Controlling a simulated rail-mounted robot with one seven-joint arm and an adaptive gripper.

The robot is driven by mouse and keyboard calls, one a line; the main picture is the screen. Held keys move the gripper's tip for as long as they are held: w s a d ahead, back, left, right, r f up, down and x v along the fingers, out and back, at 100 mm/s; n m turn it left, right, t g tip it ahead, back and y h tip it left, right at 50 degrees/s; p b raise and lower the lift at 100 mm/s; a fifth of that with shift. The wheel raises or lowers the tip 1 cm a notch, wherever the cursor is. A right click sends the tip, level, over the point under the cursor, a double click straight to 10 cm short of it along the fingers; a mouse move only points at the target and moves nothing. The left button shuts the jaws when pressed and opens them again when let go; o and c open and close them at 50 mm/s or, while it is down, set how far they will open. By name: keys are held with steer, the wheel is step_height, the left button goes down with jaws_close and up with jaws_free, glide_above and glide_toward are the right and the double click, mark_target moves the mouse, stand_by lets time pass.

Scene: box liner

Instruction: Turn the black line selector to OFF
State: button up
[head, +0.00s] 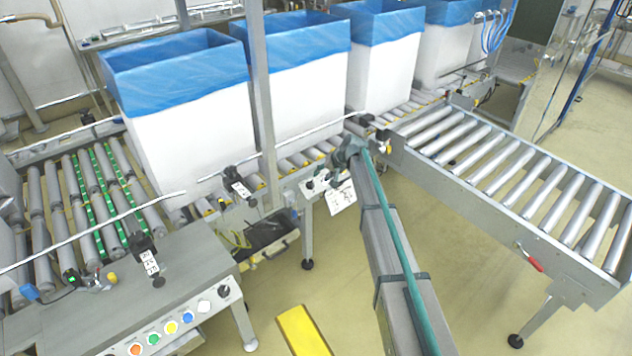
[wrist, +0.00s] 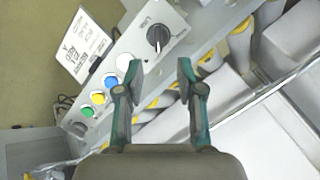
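The black line selector (wrist: 158,38) is a round dark knob on a grey control panel in the wrist view, with a small printed label beside it. Its pointer setting is too small to read surely. My gripper (wrist: 160,72) is open and empty, its two fingertips apart just below the knob in the picture; I see no contact. In the head view my gripper (head: 346,152) is at the conveyor edge above a small panel (head: 318,184), partly hiding it.
White, blue, yellow and green buttons (wrist: 87,111) line the same panel, near a hanging white tag (wrist: 85,48). Conveyor rollers (wrist: 225,85) and white boxes (head: 297,95) with blue liners stand close by. Another button panel (head: 180,320) is at front left.

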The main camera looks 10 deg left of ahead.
mark_target(313, 183)
steer(key=x, duration=0.8)
steer(key=shift+w+f+p, duration=0.1)
steer(key=shift+p, duration=0.3)
jaws_close()
